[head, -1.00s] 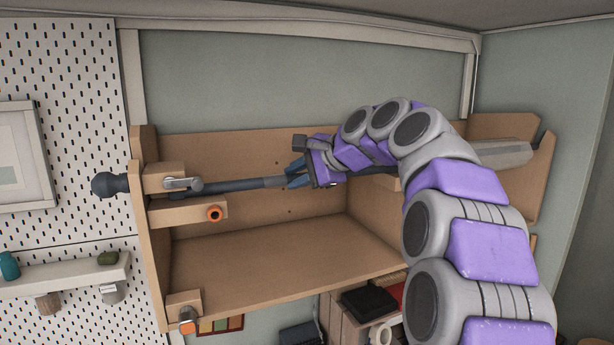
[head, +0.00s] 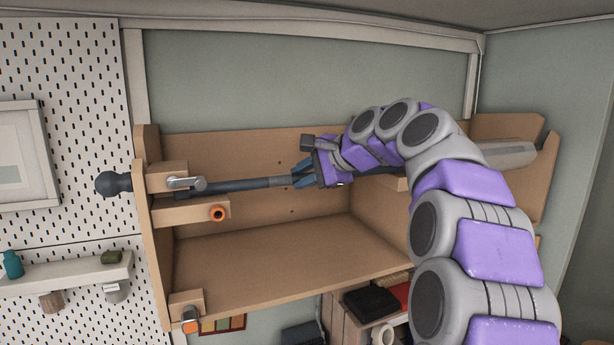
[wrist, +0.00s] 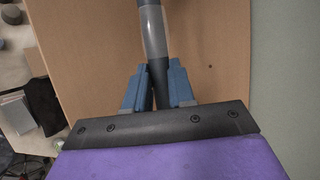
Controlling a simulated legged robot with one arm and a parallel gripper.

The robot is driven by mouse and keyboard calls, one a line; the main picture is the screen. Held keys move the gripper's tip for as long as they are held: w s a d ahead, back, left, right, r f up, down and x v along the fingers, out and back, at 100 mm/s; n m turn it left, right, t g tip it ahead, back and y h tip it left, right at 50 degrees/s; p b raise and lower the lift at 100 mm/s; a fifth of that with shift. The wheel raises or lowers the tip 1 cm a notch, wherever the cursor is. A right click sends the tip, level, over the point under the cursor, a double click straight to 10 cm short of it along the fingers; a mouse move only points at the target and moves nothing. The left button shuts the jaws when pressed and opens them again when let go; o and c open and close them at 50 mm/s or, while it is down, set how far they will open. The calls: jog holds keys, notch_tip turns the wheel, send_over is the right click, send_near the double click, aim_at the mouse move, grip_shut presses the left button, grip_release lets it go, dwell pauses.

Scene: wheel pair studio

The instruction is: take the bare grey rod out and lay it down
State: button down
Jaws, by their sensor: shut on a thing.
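The dark grey rod (head: 240,185) lies roughly level across the upper part of a wooden frame (head: 225,150). It has a paler grey band beside my gripper, and a dark rounded knob (head: 113,184) lies in line with it outside the left wall. My gripper (head: 304,174) is shut on the rod near its middle. In the wrist view the blue fingers (wrist: 160,88) stand on both sides of the rod (wrist: 153,35). My arm hides part of the rod to the right. A wooden block with a metal latch (head: 185,183) sits over the rod's left part.
Below the rod, a wooden arm with an orange-ringed end (head: 218,213) juts from the left wall. Another block with an orange end (head: 189,314) is lower left. A thick grey piece (head: 512,154) lies at the frame's right end. The lower shelf (head: 290,260) is clear.

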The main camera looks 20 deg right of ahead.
jog(key=shift+s+d, duration=0.2)
jog(key=shift+s, duration=0.5)
jog(key=shift+s+d, duration=0.15)
jog(key=shift+s, duration=0.55)
jog(key=shift+s+d, duration=0.15)
jog(key=shift+d, duration=0.45)
jog(key=s+b, duration=0.1)
jog(key=s, duration=0.4)
jog(key=shift+s+a, duration=0.15)
jog(key=shift+s, duration=0.2)
jog(key=shift+w, duration=0.1)
